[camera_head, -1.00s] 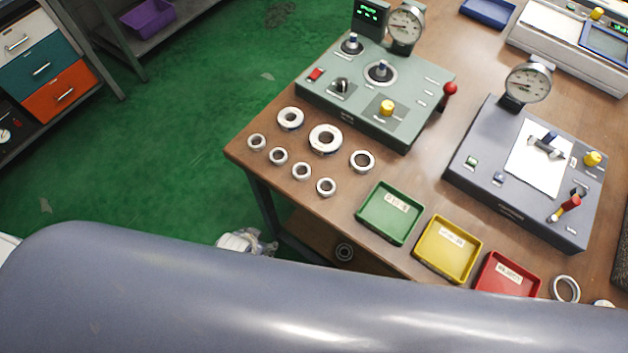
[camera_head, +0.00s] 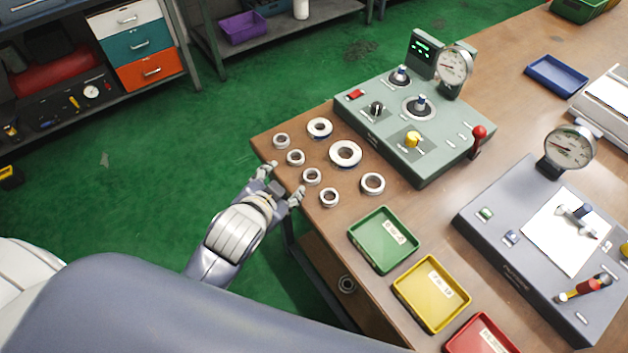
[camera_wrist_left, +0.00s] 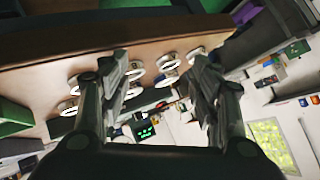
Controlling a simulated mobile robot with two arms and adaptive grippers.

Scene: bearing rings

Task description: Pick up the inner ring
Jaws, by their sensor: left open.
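Several metal rings lie flat on the left corner of the wooden table in the head view. A row of small rings includes one at the corner (camera_head: 281,140), a second (camera_head: 296,157), a third (camera_head: 312,176) and a fourth (camera_head: 329,197). Behind them lie a wider ring (camera_head: 319,128), the largest ring (camera_head: 345,153) and another ring (camera_head: 373,183). I cannot tell which is the inner ring. My left gripper (camera_head: 283,183) is open and empty at the table's edge, beside the small rings. Its spread fingers also show in the left wrist view (camera_wrist_left: 160,85), with rings beyond them. My right gripper is out of view.
A green tray (camera_head: 357,239), a yellow tray (camera_head: 403,302) and a red tray (camera_head: 452,345) stand along the near edge. A green test device (camera_head: 385,140) with a gauge stands behind the rings, and a grey device (camera_head: 500,245) to the right.

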